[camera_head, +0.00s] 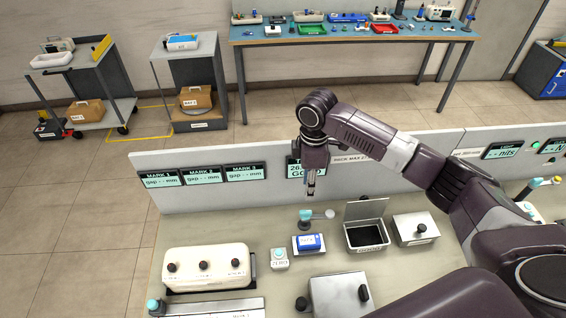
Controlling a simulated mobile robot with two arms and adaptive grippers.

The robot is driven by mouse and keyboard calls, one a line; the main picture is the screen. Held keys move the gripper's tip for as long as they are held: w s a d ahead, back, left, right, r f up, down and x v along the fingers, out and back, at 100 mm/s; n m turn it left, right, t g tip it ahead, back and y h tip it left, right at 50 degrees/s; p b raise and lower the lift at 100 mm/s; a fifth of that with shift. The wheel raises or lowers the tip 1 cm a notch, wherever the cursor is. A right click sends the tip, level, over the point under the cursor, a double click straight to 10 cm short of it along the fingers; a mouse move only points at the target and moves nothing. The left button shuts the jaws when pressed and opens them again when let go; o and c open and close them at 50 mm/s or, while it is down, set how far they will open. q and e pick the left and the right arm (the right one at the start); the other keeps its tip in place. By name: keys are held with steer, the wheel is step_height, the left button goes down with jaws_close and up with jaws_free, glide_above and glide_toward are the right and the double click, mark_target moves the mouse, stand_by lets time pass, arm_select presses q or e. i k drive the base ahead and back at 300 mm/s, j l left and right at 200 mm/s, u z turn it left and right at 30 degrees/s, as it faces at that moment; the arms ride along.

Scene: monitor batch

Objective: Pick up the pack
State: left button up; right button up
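A small blue block with a pale label, likely the pack (308,242), sits on a light holder on the bench, left of an open-lidded box. My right gripper (311,190) points down, above and behind the blue block and clear of it. Its fingers are small and seen edge-on, so I cannot tell whether they are open or shut. Nothing shows in them. My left gripper is out of view.
The open box (367,246) and a closed metal box (416,228) stand to the right. A teal-knobbed tool (305,217), a ZERO button (279,259) and a white three-knob unit (206,267) stand nearby. A low display panel (225,190) runs along the back edge.

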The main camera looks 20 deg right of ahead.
mark_target(312, 242)
steer(key=k, duration=1.5)
